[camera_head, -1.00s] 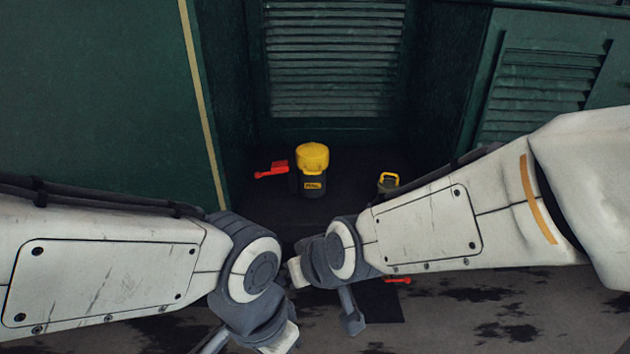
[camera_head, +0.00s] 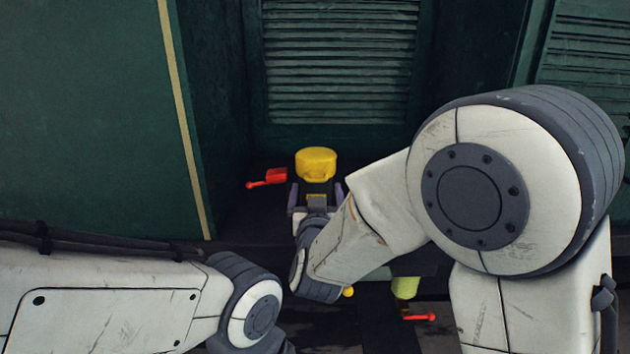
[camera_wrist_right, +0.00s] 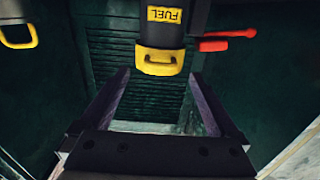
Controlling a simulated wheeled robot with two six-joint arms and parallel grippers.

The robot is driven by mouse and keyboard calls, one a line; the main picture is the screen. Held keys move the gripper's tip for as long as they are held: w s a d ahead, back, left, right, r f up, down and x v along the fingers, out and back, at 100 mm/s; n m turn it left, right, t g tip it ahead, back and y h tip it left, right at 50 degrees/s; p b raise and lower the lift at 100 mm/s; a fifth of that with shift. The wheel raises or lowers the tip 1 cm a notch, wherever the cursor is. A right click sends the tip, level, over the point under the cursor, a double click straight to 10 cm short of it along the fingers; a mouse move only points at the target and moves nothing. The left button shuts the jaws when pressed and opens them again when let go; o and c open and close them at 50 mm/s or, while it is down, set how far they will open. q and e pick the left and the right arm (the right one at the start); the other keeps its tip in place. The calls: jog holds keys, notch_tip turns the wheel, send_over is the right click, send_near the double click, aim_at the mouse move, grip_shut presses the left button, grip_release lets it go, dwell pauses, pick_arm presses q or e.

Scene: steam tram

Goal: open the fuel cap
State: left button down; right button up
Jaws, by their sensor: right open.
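The yellow fuel cap (camera_head: 316,164) sits on the dark fuel filler in the recess. In the right wrist view the cap (camera_wrist_right: 160,62) shows its handle, with a yellow FUEL label (camera_wrist_right: 164,15) on the dark neck. My right gripper (camera_head: 317,190) is open, its fingers spread in front of the filler and just short of the cap. In the right wrist view the right gripper's fingers (camera_wrist_right: 158,95) stand apart with nothing between them. My left arm comes in at the lower left, but its fingers are out of the picture.
A red lever (camera_head: 268,178) is left of the filler; it also shows in the right wrist view (camera_wrist_right: 226,40). Another yellow handle (camera_wrist_right: 20,36) is at that view's upper left. A second red lever (camera_head: 420,317) is low on the right. Green louvred panels (camera_head: 340,65) stand behind.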

aim_at(316, 181)
jog(key=w, duration=0.5)
jog(key=shift+w, duration=0.25)
grip_shut()
